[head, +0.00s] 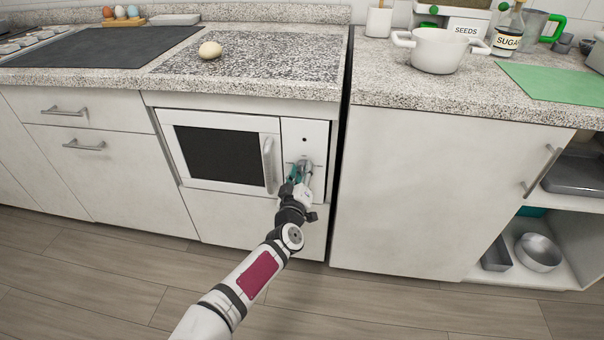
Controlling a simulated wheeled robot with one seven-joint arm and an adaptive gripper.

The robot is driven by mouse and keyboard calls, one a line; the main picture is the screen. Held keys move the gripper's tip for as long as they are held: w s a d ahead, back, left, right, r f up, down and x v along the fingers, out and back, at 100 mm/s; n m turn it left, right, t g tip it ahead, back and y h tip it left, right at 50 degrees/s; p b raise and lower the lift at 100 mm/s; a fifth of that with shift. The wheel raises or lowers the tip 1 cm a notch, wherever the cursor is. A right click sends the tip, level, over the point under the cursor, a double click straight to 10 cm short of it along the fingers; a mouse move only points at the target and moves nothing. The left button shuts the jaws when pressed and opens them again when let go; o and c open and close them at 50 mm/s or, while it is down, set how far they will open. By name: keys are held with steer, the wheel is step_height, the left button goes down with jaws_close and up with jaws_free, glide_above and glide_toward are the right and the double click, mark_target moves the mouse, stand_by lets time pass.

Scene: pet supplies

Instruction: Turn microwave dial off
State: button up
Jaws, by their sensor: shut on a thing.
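The microwave (219,152) is a white built-in unit below the counter, with a dark window and a vertical handle (268,165) on the right of its door. Its door looks closed. The control panel (305,132) is right of the door, with a small dark spot near its top. My gripper (301,168) is at the lower part of this panel, shut on the microwave dial. The dial is mostly hidden by the fingers, so its setting cannot be told. My arm reaches up to it from the bottom of the view.
A round pale object (210,50) lies on the counter above the microwave. A white pot (437,50) and a green mat (558,84) are on the right counter. A dark gap (342,150) separates the cabinets. The wooden floor (400,308) in front is clear.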

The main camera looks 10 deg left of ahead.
mark_target(304, 136)
stand_by(0.3)
steer(key=o, duration=1.2)
steer(key=shift+c, duration=0.2)
step_height(304, 136, up, 10)
steer(key=shift+f, duration=0.1)
